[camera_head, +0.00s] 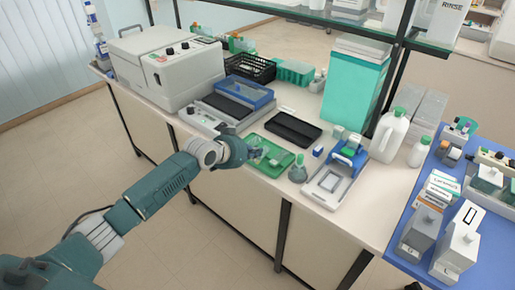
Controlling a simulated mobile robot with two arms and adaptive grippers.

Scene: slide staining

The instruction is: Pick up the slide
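My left arm reaches in from the lower left over the bench. Its gripper (259,155) is over the left part of a shallow green tray (285,169) near the bench's front edge. The fingers are small and partly overlap the tray and the small pale items there, so I cannot tell whether they are open or shut, or touching anything. I cannot make out a slide for certain; the hand hides part of the tray. My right gripper is out of view.
A black tray (293,129) lies behind the green tray. A small flask (298,170) and a blue-and-white device (329,184) stand to its right. A blue-lidded instrument (243,93) and a large white machine (168,67) are at left. White jugs (390,137) stand at right.

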